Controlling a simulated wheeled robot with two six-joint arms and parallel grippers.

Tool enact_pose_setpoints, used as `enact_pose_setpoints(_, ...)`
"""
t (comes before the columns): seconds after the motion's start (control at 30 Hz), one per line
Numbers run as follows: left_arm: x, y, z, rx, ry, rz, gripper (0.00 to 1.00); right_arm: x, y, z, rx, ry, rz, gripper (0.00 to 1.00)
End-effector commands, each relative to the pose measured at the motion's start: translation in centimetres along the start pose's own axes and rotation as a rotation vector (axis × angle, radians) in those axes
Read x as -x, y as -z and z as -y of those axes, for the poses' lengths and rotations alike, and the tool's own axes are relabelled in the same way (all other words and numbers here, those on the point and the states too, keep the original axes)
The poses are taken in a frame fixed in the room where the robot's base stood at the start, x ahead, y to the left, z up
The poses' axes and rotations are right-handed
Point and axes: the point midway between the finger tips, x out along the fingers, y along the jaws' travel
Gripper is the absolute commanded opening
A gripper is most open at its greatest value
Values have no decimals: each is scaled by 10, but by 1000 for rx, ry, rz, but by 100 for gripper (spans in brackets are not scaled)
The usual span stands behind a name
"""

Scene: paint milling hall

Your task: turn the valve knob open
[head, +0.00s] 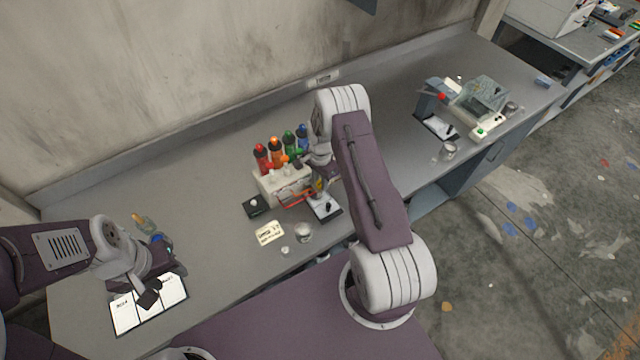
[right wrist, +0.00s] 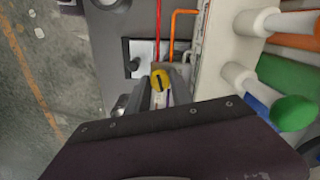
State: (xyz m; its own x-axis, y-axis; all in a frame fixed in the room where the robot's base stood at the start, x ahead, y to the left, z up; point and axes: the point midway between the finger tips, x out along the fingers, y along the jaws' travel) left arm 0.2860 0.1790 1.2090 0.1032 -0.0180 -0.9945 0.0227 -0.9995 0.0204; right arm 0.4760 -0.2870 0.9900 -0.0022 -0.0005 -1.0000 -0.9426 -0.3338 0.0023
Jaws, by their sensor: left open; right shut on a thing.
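The yellow valve knob (right wrist: 160,78) with a dark slot shows in the right wrist view, between the fingertips of my right gripper (right wrist: 161,92). My right gripper is shut on the knob. In the head view the knob (head: 319,185) is a small yellow patch, partly hidden by my right arm, at the right end of the white dispenser box (head: 283,184). My left gripper (head: 154,284) is open and empty over the open white notebook (head: 124,314) at the left of the bench.
Red, orange, green and blue bottles (head: 276,148) stand on the dispenser. A white pad (head: 326,207), a metal tin (head: 303,232) and a label card (head: 269,233) lie near it. A clear-covered machine (head: 484,95) stands at the right.

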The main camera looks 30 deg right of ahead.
Motion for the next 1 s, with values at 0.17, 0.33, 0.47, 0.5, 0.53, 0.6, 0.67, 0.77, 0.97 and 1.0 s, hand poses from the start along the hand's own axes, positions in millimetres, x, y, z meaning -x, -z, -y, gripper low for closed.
enact_pose_setpoints(0.17, -20, -2, 0, 0, 0, 0, 42, -2, 2, 2, 165, 7, -6, 0)
enact_pose_setpoints(0.33, -32, -3, 1, 0, 0, 0, 42, -2, 2, 2, 327, 6, -7, 0)
enact_pose_setpoints(0.47, -40, -4, 1, 0, 0, 0, 42, -1, 3, 3, 450, 7, -8, 0)
enact_pose_setpoints(0.5, -43, -4, 1, 0, 0, 0, 42, -1, 3, 3, 488, 7, -9, 0)
enact_pose_setpoints(0.53, -44, -5, 1, 0, 0, 0, 42, -1, 3, 3, 517, 7, -9, 0)
enact_pose_setpoints(0.6, -48, -5, 1, 0, 0, 0, 42, -1, 3, 3, 583, 6, -9, 0)
enact_pose_setpoints(0.67, -52, -5, 1, 0, 0, 0, 42, 0, 3, 3, 640, 6, -10, 0)
enact_pose_setpoints(0.77, -57, -6, 1, 0, 0, 0, 42, 0, 3, 3, 735, 6, -10, 0)
enact_pose_setpoints(0.97, -65, -7, 1, 0, 0, 0, 42, 1, 3, 4, 920, 6, -12, 0)
enact_pose_setpoints(1.0, -67, -7, 1, 0, 0, 0, 42, 1, 3, 4, 955, 6, -12, 0)
